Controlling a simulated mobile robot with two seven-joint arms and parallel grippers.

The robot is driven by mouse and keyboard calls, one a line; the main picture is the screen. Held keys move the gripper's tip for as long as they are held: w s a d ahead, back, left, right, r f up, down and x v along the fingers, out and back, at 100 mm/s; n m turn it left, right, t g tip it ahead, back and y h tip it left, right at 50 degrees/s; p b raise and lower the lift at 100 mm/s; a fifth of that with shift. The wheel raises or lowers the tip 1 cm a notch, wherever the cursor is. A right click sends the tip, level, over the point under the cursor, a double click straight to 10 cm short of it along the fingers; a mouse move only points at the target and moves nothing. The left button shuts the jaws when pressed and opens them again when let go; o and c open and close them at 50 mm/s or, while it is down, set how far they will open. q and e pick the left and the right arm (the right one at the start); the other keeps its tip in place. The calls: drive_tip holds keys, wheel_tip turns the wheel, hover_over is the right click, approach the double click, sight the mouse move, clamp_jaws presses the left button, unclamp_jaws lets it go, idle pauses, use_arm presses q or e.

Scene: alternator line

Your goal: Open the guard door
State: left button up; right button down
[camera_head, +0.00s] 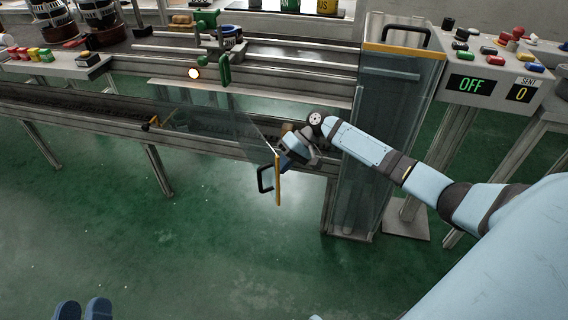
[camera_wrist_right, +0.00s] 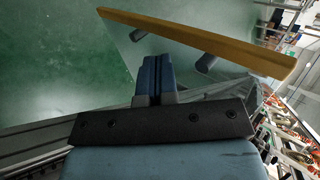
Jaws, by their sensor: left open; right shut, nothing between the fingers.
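The guard door is a clear panel (camera_head: 225,126) with a yellow edge strip (camera_head: 278,182) and a black handle (camera_head: 264,180). It stands swung out at an angle from the conveyor frame. My right gripper (camera_head: 287,143) is beside the yellow edge, on the side away from the handle. Its blue fingers (camera_wrist_right: 153,80) are shut and empty, and the yellow strip (camera_wrist_right: 200,42) crosses just beyond them in the wrist view. I cannot tell whether they touch the panel. My left gripper (camera_head: 83,309) is open and empty at the bottom left, far from the door.
A second clear guard (camera_head: 385,130) with a yellow top and black handle (camera_head: 405,33) stands right of my right gripper. A control box (camera_head: 490,72) reads OFF and 0. A lamp (camera_head: 194,73) glows on the conveyor frame (camera_head: 60,105). The green floor in front is clear.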

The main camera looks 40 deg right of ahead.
sight(264, 166)
drive_tip(key=shift+a+r+m+p, duration=0.3)
drive_tip(key=shift+a+p, duration=0.5)
drive_tip(key=shift+p, duration=0.35)
drive_tip(key=a+p, duration=0.1)
drive_tip(key=a+m+t+p, duration=0.1)
drive_tip(key=p, duration=0.1)
drive_tip(key=shift+w+a+r, duration=0.1)
drive_tip(key=shift+a+r, duration=0.1)
drive_tip(key=shift+a, duration=0.2)
drive_tip(key=a+p, duration=0.2)
drive_tip(key=a+m+t+p, duration=0.1)
drive_tip(key=shift+w+h, duration=0.3)
drive_tip(key=shift+w, duration=0.05)
use_arm(q)
drive_tip(key=s+a+f+g+y+p, duration=0.3)
drive_tip(key=a+f+g+y+p, duration=0.2)
drive_tip(key=f+p, duration=0.3)
wheel_tip(264, 166, down, 2)
drive_tip(key=shift+a+f+g+y, duration=0.1)
drive_tip(key=shift+a+g+y, duration=0.3)
drive_tip(key=shift+a+g, duration=0.45)
use_arm(e)
drive_tip(key=w+a+m+t+h, duration=0.1)
drive_tip(key=w+a+m, duration=0.1)
drive_tip(key=a, duration=0.3)
drive_tip(key=w+a+f+m+t+h, duration=0.1)
drive_tip(key=w+a+m+t, duration=0.1)
drive_tip(key=a, duration=0.3)
drive_tip(key=shift+w+a+m, duration=0.4)
drive_tip(key=shift+w, duration=0.35)
